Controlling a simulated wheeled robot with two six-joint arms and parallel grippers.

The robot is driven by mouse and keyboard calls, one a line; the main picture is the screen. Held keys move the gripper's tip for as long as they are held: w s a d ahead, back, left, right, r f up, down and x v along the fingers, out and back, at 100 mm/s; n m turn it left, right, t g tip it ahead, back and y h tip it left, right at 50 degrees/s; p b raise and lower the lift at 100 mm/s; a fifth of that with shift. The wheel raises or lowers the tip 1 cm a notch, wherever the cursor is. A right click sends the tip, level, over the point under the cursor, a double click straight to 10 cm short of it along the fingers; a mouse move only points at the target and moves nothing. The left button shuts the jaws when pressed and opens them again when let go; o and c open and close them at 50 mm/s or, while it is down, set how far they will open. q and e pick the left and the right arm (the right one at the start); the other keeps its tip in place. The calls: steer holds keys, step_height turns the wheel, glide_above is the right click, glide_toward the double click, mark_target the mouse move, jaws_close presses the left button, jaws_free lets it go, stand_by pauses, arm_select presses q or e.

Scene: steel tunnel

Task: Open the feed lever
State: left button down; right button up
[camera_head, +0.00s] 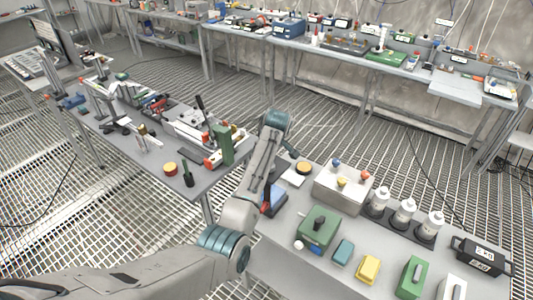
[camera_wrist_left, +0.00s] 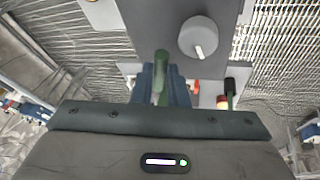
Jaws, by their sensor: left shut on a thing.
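In the left wrist view a green bar (camera_wrist_left: 161,58), which looks like the feed lever, stands between the two blue fingers of my left gripper (camera_wrist_left: 161,74). The gripper is shut on it. Just beyond is a grey machine body (camera_wrist_left: 150,25) with a round grey knob (camera_wrist_left: 198,37) bearing a white mark. In the head view my left arm reaches over the gap between two benches, and its wrist hides the fingers and the lever. A green upright block (camera_head: 222,147) stands left of the wrist. My right gripper is not in view.
The right bench holds a green box (camera_head: 318,228), white bottles (camera_head: 403,211) and a black case (camera_head: 480,257). Grating floor lies between.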

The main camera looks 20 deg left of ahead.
arm_select(q)
steer(key=n, duration=0.1)
steer(key=n+b, duration=0.1)
steer(key=shift+w+d+n+g+y, duration=0.3)
steer(key=shift+w+y, duration=0.1)
steer(key=shift+w+n, duration=0.1)
steer(key=shift+n, duration=0.2)
steer(key=shift+r, duration=0.1)
steer(key=c, duration=1.4)
jaws_free()
steer(key=shift+d, duration=0.1)
steer(key=shift+c, duration=0.2)
steer(key=shift+b, duration=0.3)
steer(key=b+v, duration=0.4)
steer(key=v, duration=0.6)
steer(key=shift+d+r, duration=0.25)
steer(key=shift+r, duration=0.05)
steer(key=shift+f, duration=0.1)
